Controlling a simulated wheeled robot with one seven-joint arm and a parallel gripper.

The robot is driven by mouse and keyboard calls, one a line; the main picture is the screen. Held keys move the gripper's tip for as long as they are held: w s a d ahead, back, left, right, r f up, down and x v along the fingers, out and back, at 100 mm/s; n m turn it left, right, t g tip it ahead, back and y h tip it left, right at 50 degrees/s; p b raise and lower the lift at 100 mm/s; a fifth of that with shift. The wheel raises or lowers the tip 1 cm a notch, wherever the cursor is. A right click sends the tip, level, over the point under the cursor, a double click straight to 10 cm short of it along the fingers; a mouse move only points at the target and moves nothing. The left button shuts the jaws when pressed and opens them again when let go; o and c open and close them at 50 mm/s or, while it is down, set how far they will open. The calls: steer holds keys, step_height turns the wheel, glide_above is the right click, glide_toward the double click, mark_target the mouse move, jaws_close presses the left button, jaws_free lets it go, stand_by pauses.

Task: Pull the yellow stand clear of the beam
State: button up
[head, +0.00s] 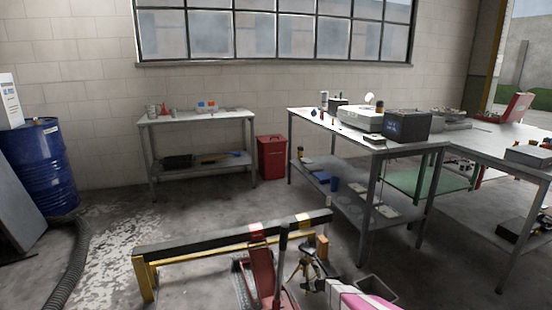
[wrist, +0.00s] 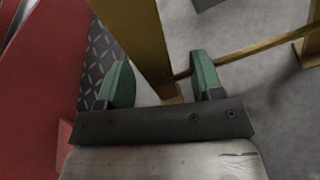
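The long dark-topped beam (head: 190,245) runs across the foreground of the head view, with yellow legs at its left end. A yellow piece (head: 322,246), seemingly part of the stand, shows under its right end. In the wrist view the yellow stand has an upright post (wrist: 140,42), a thin bar running right from it, and another leg at the right edge. My gripper (wrist: 163,82) is open, its green fingers on either side of the post in the picture, with gaps visible on both sides. I cannot tell the depth. In the head view my gripper (head: 308,270) is low near the beam's right end.
A red jack (head: 262,268) stands under the beam, left of my gripper; its red body (wrist: 35,75) and tread plate fill the wrist view's left. A workbench (head: 350,136) stands behind right. A grey open box (head: 376,288) lies right of my arm.

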jaws_close()
